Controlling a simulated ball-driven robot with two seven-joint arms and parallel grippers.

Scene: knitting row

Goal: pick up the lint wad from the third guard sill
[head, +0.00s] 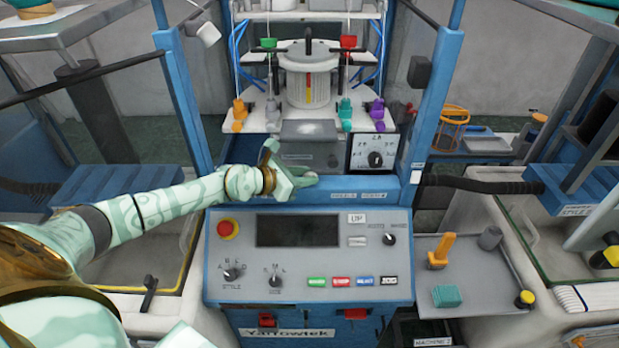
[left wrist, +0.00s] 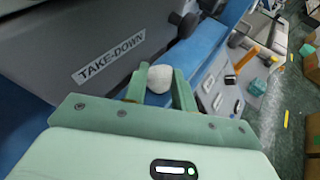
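The lint wad (head: 310,175) is a small pale grey-white lump at the blue sill (head: 345,185) in front of the knitting machine. In the left wrist view the wad (left wrist: 159,78) shows between the two green fingertips. My left gripper (head: 290,172) reaches in from the left just above the sill; it also shows in the left wrist view (left wrist: 160,84). Its fingers are apart, one on either side of the wad. Whether they touch it I cannot tell. The wad's lower part is hidden in the wrist view. My right gripper is not in view.
The control panel (head: 310,255) slopes in front of the sill. The grey take-down housing (left wrist: 95,45) stands close behind it in the wrist view. A blue post (head: 437,90) rises at the right. A side tray (head: 462,265) holds an orange tool and a green block.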

